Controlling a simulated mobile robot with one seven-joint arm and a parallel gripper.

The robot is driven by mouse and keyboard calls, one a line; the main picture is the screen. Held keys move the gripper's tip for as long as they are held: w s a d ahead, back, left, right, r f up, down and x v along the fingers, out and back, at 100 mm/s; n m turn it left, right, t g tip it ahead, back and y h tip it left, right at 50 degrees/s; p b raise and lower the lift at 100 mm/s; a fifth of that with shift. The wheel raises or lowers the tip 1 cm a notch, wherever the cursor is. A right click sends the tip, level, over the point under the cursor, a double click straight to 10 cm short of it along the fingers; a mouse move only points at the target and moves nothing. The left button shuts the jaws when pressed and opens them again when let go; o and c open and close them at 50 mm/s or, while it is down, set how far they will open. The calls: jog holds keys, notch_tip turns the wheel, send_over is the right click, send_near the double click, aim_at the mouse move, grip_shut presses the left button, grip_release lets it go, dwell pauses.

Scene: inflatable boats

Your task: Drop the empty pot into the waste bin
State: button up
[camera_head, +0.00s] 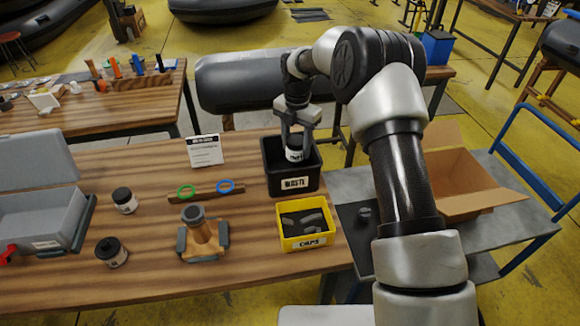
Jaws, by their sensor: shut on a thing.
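The waste bin (292,184) is a black open box labelled WASTE at the back right of the wooden table. My gripper (295,143) points down over the bin and is shut on a small pot (294,155) with a pale label. The pot is upright and sits at or just inside the bin's mouth. I cannot tell whether it touches the bin. Two other dark-lidded pots stand on the table at the left, one farther back (124,200) and one nearer (111,252).
A yellow caps tray (306,243) stands in front of the bin. A brown fixture (202,236), a rack with green and blue rings (206,193) and a white sign (205,150) stand to the left. A grey case (40,215) lies far left. A cart holds a cardboard box (462,182).

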jog(key=o, duration=1.1)
jog(key=shift+o, duration=0.2)
jog(key=shift+r, duration=0.1)
notch_tip(320, 180, up, 17)
jog(key=p, duration=0.1)
jog(key=shift+r, duration=0.15)
